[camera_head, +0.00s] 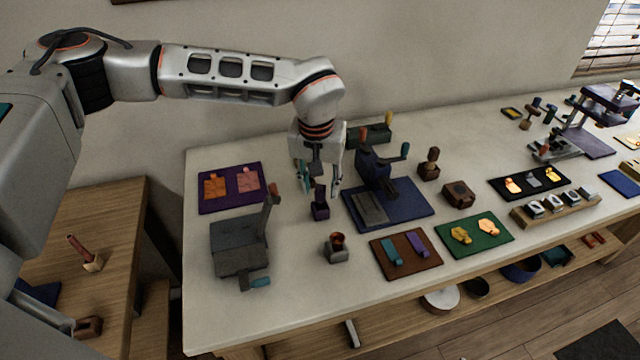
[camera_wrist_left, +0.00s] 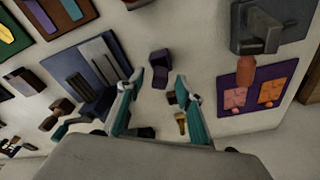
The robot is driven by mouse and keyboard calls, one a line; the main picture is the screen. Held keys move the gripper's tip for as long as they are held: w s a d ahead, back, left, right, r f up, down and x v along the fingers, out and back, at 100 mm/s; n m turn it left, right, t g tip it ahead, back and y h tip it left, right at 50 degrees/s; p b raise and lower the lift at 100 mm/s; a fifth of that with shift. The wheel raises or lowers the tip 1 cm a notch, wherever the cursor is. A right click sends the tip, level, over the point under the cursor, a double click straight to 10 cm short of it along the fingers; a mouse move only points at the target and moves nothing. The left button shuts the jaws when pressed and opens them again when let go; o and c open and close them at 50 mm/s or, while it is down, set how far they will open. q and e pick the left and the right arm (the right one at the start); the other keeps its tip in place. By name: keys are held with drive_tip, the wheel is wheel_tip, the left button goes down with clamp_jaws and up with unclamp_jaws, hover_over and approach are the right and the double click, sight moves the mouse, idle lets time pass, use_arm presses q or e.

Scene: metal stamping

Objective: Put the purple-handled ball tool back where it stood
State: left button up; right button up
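The tool with the dark purple handle (camera_head: 319,193) stands upright, its foot in or on a small purple block (camera_head: 320,211) on the white bench. The joint between them is too small to make out. The ball end does not show. My left gripper (camera_head: 319,187) points down just over and around the handle's upper part, teal fingers apart on either side. In the left wrist view the fingers (camera_wrist_left: 160,92) are spread, with the purple block (camera_wrist_left: 160,57) beyond their tips. I see no clear contact with the handle. My right gripper is out of view.
A blue-based press (camera_head: 400,203) stands close to the right. A purple mat with tiles (camera_head: 218,203) and a grey lever machine (camera_head: 238,250) are to the left. A grey cup-like holder (camera_head: 337,252) is in front. A green machine (camera_head: 372,135) is behind. Bare bench lies around the block.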

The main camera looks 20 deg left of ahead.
use_arm(q)
wheel_tip(320, 180, up, 12)
drive_tip(key=s, duration=0.1)
drive_tip(key=shift+s, duration=0.4)
idle(0.3)
